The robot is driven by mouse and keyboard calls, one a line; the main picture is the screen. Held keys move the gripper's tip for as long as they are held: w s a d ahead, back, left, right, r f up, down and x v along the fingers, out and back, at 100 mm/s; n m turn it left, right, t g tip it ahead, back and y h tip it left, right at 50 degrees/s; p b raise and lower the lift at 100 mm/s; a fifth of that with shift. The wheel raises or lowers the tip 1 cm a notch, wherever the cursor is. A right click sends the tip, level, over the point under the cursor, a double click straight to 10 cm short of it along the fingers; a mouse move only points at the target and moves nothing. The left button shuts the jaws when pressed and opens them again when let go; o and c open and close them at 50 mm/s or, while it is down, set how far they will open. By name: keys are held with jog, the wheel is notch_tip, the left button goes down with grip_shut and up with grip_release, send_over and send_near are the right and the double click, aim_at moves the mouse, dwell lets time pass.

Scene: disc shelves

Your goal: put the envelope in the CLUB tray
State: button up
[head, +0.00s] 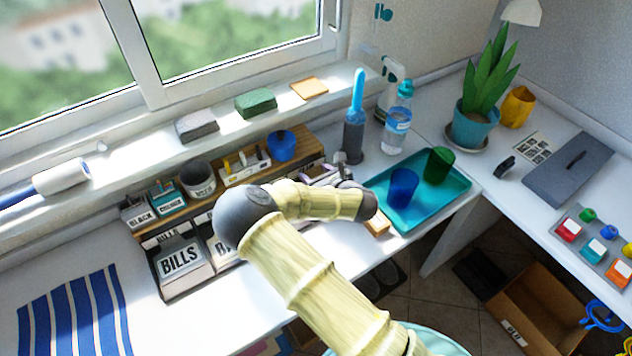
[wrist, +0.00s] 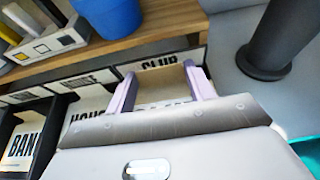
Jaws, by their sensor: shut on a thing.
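My gripper (wrist: 160,88) shows its two lilac fingers in the wrist view, closed on a tan, flat thing that looks like the envelope (wrist: 160,92). The grey palm hides its lower part. The CLUB label (wrist: 158,62) is on the back strip just beyond the fingertips. The CLUB tray's inside is mostly hidden by my gripper, so I cannot tell whether the envelope touches it. In the head view my gripper (head: 322,174) is mostly hidden by my arm, at the right end of the tray row.
The BILLS tray (head: 180,262) is at the row's left end. A blue pot (head: 282,145) stands on the wooden shelf behind. A dark upright cylinder (head: 353,140) stands close right of my gripper. A teal tray (head: 450,190) with blue and green cups lies further right.

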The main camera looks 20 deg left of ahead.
jog(key=shift+f, duration=1.85)
jog(key=shift+f, duration=0.15)
jog(key=o, duration=0.9)
jog(key=shift+o, duration=0.2)
jog(key=shift+r, duration=0.2)
jog(key=v, duration=1.2)
